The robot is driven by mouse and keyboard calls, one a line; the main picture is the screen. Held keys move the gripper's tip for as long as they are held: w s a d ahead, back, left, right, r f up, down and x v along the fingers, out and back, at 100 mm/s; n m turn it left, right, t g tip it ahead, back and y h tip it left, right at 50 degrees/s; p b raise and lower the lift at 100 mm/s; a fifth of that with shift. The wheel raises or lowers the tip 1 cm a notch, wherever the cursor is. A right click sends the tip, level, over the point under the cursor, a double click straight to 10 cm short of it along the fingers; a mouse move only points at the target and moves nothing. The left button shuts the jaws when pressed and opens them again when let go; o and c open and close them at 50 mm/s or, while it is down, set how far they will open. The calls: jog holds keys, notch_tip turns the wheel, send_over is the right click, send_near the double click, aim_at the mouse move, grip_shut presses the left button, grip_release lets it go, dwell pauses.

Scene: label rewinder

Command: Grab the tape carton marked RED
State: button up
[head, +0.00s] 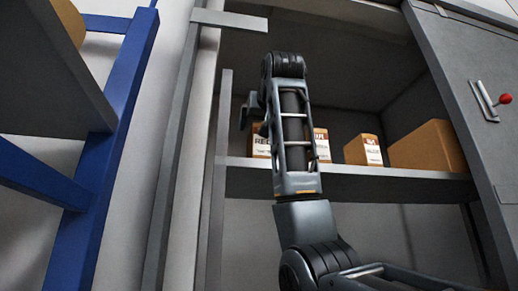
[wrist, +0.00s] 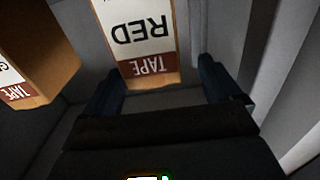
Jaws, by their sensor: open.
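The tape carton marked RED (wrist: 146,40) is brown with a white label and a dark red TAPE band, and appears upside down in the wrist view. In the head view the carton (head: 261,141) stands on the cabinet shelf, partly hidden by my arm. My gripper (wrist: 160,78) is open, with its two dark fingers towards the left and right sides of the carton's TAPE end. I cannot tell how far the carton lies between them. In the head view my gripper is mostly hidden behind my arm.
A second TAPE carton (wrist: 30,50) stands beside it; its label is cut off. On the shelf (head: 400,181), another labelled carton (head: 363,150) and a plain brown box (head: 429,147) stand to the right. The cabinet door (head: 465,60) is at the right, a blue rack (head: 105,130) at the left.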

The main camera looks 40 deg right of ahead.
jog(key=p+x, duration=0.1)
jog(key=x, duration=0.1)
jog(key=p+x, duration=0.1)
jog(key=x, duration=0.1)
jog(key=shift+d+r, duration=0.2)
jog(key=shift+d, duration=0.2)
jog(key=shift+w+d+f, duration=0.1)
jog(key=shift+w+d, duration=0.05)
jog(key=shift+w, duration=0.15)
grip_shut()
jog(key=shift+s, duration=0.1)
dwell(0.3)
